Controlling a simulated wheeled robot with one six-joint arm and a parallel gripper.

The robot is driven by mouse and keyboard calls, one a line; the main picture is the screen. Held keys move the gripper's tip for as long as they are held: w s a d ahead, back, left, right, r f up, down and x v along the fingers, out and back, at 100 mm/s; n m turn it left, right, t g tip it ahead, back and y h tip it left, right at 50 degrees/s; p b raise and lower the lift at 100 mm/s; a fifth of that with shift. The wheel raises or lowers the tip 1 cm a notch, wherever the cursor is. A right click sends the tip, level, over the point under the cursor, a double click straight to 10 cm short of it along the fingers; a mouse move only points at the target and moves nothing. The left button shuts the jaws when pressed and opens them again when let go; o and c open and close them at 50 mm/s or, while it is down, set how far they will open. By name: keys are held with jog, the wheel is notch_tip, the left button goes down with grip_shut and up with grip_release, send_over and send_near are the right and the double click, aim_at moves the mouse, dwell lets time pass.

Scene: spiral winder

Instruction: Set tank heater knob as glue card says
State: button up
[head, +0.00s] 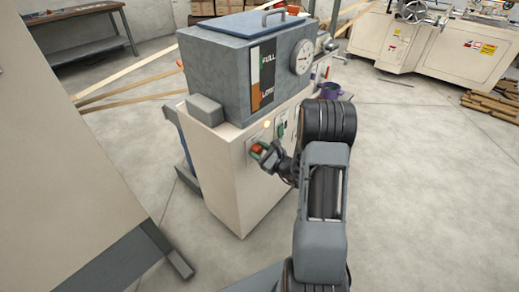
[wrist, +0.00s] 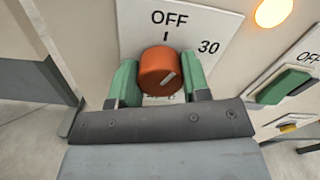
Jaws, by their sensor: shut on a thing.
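The orange tank heater knob (wrist: 158,70) sits on a white dial plate (wrist: 205,25) marked OFF at the top and 30 to the upper right. The lower dial marks are hidden. My gripper (wrist: 160,78) has its green fingers on both sides of the knob, shut on it. In the head view my gripper (head: 264,152) is at the front of the cream cabinet (head: 222,170), under the grey glue tank (head: 215,70). I cannot make out a readable glue card.
A lit amber lamp (wrist: 272,12) is right of the dial plate. A green switch (wrist: 285,85) marked OFF is close by on the right. The tank carries a round gauge (head: 302,57) and a FULL/LOW level strip (head: 262,75). A purple mug (head: 330,90) stands behind my arm.

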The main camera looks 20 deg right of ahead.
jog(key=m+p, duration=0.2)
jog(key=m, duration=0.2)
jog(key=shift+r, duration=0.15)
jog(key=shift+d+m+p, duration=0.1)
jog(key=shift+m+p, duration=0.35)
jog(key=shift+m, duration=1.05)
jog(key=o, duration=0.9)
jog(key=shift+o, duration=0.2)
jog(key=p+v, duration=0.1)
jog(key=v, duration=1.2)
jog(key=shift+s+d, duration=0.2)
jog(key=shift+s, duration=0.15)
